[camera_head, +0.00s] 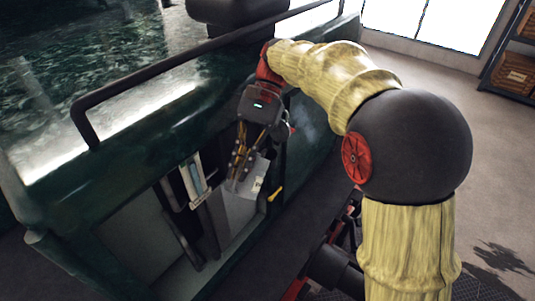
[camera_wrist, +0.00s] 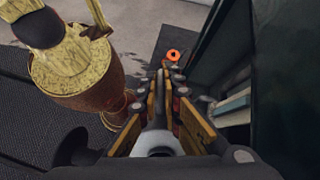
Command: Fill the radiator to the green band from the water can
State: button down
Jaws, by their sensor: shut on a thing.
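My gripper (camera_head: 239,172) points down at the open side of the dark green tram, its orange-edged fingers closed. It is shut on a grey thing (camera_head: 245,203) with a pale label, which looks like the water can. In the wrist view my gripper (camera_wrist: 160,82) has a narrow light grey piece (camera_wrist: 158,142) between its fingers; most of the thing is hidden. A small yellow piece (camera_head: 275,193) shows just right of the grey thing. Left of it is an upright pale blue-white gauge strip (camera_head: 195,178), perhaps on the radiator. It also shows in the wrist view (camera_wrist: 233,101). I cannot make out a green band.
The tram's green side (camera_head: 125,150) and black rail (camera_head: 170,68) stand close to my arm. The open compartment (camera_head: 140,232) has dark upright bars. An orange ring (camera_wrist: 173,55) lies beyond my fingers. Clear floor (camera_head: 488,170) and a shelf with baskets (camera_head: 514,73) are at right.

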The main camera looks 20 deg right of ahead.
aim_at(235, 193)
jog(key=shift+s+a+f+h, duration=0.15)
jog(key=shift+a+f+h, duration=0.1)
jog(key=shift+f+h, duration=0.1)
dwell(0.8)
jog(key=f+t+b, duration=0.1)
jog(key=a+f+t+h+b, duration=0.1)
jog(key=f+b, duration=0.1)
jog(key=s+f+h+b, duration=0.1)
jog(key=b, duration=0.1)
jog(key=shift+a+f+t, duration=0.3)
jog(key=shift+t, duration=0.1)
jog(key=shift+w+f+t+h+b, duration=0.15)
jog(key=shift+f+t+h+b, duration=0.15)
jog(key=shift+f+b, duration=0.35)
notch_tip(235, 193, down, 6)
jog(key=w+t+h+b, duration=0.1)
jog(key=t+h+b, duration=0.2)
jog(key=b, duration=0.6)
jog(key=shift+m+t, duration=0.3)
jog(key=shift+t, duration=0.3)
jog(key=shift+d+h, duration=0.1)
jog(key=shift+h, duration=0.15)
